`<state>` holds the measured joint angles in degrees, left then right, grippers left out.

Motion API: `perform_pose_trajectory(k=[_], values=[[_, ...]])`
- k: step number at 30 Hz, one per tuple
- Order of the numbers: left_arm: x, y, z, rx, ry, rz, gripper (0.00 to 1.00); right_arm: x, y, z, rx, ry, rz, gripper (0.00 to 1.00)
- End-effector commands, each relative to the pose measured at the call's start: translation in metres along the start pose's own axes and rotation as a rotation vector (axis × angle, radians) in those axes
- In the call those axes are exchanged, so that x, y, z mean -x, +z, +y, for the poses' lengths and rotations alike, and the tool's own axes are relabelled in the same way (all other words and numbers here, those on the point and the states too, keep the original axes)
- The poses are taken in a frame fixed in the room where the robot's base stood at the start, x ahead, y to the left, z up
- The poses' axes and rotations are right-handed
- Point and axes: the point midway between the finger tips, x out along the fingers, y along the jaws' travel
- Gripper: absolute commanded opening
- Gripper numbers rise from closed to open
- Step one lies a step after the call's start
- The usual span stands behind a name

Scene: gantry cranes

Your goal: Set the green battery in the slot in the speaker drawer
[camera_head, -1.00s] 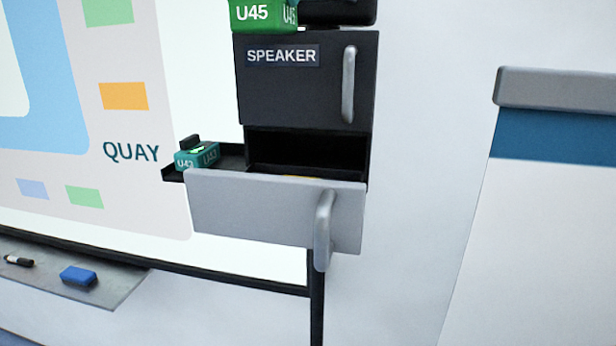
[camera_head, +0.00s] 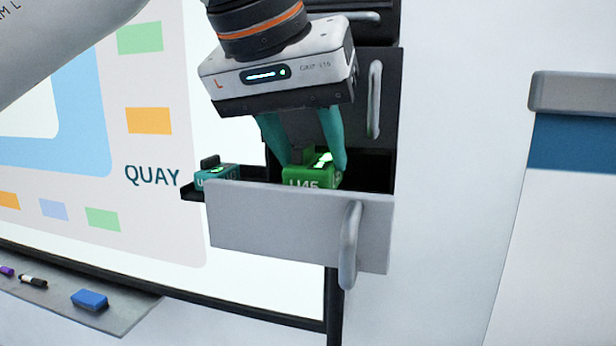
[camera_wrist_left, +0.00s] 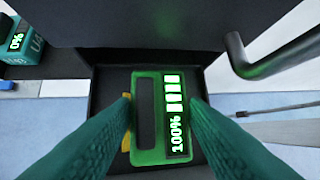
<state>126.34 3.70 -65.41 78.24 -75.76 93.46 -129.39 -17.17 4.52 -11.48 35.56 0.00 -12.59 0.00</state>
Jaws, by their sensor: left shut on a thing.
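The green battery (camera_head: 308,181), marked U45, is between the teal fingers of my left gripper (camera_head: 313,160), which is shut on it. The battery is low in the open speaker drawer (camera_head: 285,230), just behind its light grey front. The front hides the battery's lower part. In the left wrist view, the battery (camera_wrist_left: 148,148) reads 100% and lies between the fingertips (camera_wrist_left: 160,105), over the dark drawer inside. A bit of yellow shows beside it. The slot is hidden, and I cannot tell whether the battery touches the bottom. My right gripper is not in view.
A teal battery (camera_head: 222,178) sits on a small dark side tray left of the drawer; in the wrist view it (camera_wrist_left: 17,45) reads 0%. The drawer handle (camera_head: 350,245) sticks out in front. A dark cabinet with another handle (camera_head: 375,100) rises above.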

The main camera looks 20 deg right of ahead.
Motion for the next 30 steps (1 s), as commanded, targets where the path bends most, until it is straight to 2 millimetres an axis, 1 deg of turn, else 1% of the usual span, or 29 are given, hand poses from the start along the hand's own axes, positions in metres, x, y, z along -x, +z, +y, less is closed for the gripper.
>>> perform_pose_trajectory(k=[1, 3, 6, 17, 18, 22, 30], values=[[-0.008, -0.005, 0.002, 0.0, 0.001, 0.002, 0.13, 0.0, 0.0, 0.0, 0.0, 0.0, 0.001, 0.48], [-0.016, -0.01, 0.003, -0.001, 0.0, 0.002, 0.13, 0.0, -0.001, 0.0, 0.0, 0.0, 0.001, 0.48], [-0.023, -0.014, 0.005, 0.001, 0.0, 0.001, 0.13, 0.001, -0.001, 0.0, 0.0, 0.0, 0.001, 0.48], [-0.027, -0.016, 0.005, 0.0, 0.0, 0.0, 0.13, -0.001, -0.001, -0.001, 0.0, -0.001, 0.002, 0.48], [-0.028, -0.017, 0.005, 0.0, 0.0, 0.001, 0.42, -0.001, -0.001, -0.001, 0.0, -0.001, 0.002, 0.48], [-0.027, -0.016, 0.005, 0.0, 0.001, 0.001, 0.63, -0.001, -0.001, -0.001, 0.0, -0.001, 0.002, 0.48], [-0.026, -0.016, 0.004, 0.0, 0.001, 0.001, 0.63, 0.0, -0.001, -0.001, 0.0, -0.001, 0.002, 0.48]])
